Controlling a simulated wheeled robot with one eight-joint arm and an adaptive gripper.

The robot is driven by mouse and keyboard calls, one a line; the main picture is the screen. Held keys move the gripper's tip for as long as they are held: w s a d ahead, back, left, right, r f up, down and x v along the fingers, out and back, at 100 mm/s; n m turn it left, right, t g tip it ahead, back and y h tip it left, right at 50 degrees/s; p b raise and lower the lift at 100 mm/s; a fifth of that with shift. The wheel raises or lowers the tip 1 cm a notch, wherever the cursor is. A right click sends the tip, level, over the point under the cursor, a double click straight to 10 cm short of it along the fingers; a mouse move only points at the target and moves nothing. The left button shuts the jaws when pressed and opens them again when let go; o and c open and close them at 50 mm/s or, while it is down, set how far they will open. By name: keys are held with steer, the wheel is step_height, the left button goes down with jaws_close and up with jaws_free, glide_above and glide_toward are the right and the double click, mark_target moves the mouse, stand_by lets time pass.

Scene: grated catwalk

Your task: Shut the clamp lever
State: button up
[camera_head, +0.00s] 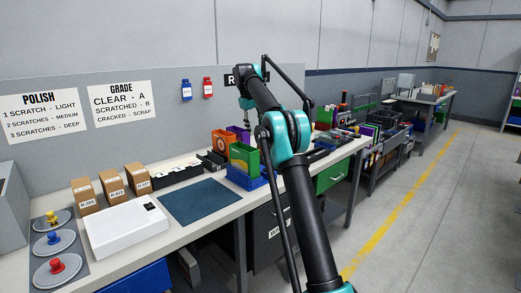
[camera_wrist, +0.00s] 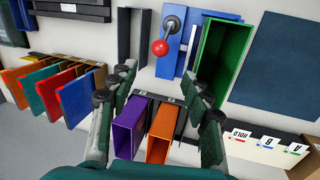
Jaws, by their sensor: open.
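The clamp lever (camera_wrist: 166,35) shows in the wrist view, upper middle. It has a dark round pivot and a short metal arm ending in a red ball knob (camera_wrist: 160,47). It sits on a blue base (camera_wrist: 181,55) beside a tall green bin (camera_wrist: 223,52). My gripper (camera_wrist: 158,74) is open and empty, its fingers either side of the view's middle, with the knob just beyond and between the tips in the picture. The height gap is unclear. In the head view my gripper (camera_head: 247,118) hangs above the bench bins; I cannot make out the lever there.
A purple bin (camera_wrist: 130,124) and an orange bin (camera_wrist: 161,130) stand close below the fingers in the wrist view. A black open frame (camera_wrist: 124,35) is left of the lever. More coloured bins (camera_wrist: 50,92) line the left. A dark blue mat (camera_head: 200,201) lies clear on the bench.

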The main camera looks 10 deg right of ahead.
glide_above(264, 159)
steer(key=w+a, duration=0.1)
steer(key=w, duration=0.1)
steer(key=f, duration=1.1)
steer(key=shift+s+a+f, duration=0.1)
steer(key=shift+a+f, duration=0.1)
jaws_close()
steer(key=shift+s+d+r+t+y, duration=0.2)
steer(key=shift+s+d+t+y, duration=0.15)
steer(key=shift+s+t, duration=0.1)
steer(key=shift+s+d+r+t+y, duration=0.15)
steer(key=shift+s+d+t+y, duration=0.2)
steer(key=shift+s, duration=0.1)
steer(key=s+d+f+m+t+y, duration=0.1)
steer(key=s+d+t+y, duration=0.2)
steer(key=s+t, duration=0.2)
steer(key=shift+s+d, duration=0.25)
steer(key=shift+d, duration=0.15)
jaws_free()
